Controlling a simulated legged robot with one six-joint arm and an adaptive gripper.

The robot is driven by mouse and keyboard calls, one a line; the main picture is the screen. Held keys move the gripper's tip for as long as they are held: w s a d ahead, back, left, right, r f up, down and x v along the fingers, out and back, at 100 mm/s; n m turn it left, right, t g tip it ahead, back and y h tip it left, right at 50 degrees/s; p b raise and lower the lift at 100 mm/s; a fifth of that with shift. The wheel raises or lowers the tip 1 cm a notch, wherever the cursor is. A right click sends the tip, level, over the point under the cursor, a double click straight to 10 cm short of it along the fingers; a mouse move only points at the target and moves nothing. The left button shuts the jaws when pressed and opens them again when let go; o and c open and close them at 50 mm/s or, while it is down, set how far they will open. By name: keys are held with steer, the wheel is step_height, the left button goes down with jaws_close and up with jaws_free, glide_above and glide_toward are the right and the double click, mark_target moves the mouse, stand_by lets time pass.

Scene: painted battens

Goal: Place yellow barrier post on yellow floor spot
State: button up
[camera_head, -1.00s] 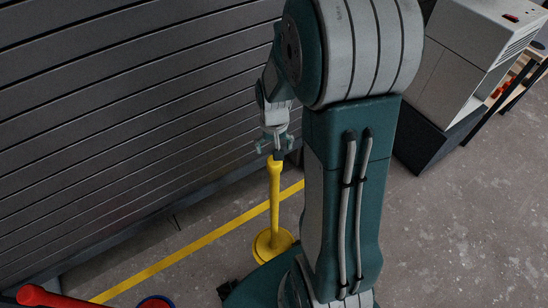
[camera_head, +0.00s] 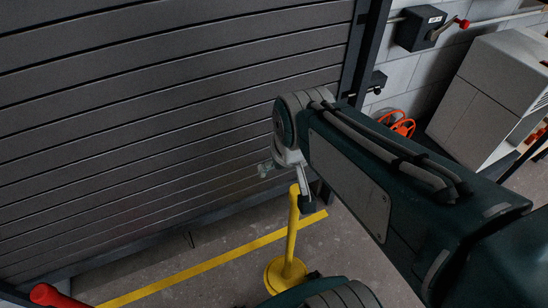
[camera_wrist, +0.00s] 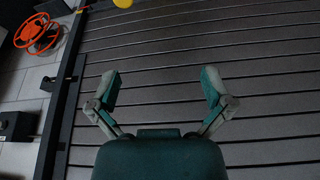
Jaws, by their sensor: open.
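The yellow barrier post (camera_head: 292,232) stands upright on its round yellow base in the head view, with its top close to my wrist. In the wrist view a yellow shape (camera_wrist: 123,3), probably part of the post, shows at the top edge. My gripper (camera_wrist: 161,75) is open, with nothing between its fingers and the grey shutter behind them. I cannot make out a yellow floor spot in either view.
A yellow floor line (camera_head: 205,266) runs behind the post, below the grey slatted shutter (camera_head: 150,110). A red post top (camera_head: 48,295) shows at the lower left.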

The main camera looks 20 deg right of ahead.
steer(key=shift+n+t, duration=0.6)
steer(key=shift+t, duration=0.1)
steer(key=s+r, duration=0.1)
steer(key=s+a+r, duration=0.1)
steer(key=s, duration=0.1)
steer(key=s+a+r, duration=0.1)
steer(key=shift+s, duration=0.35)
stand_by(0.3)
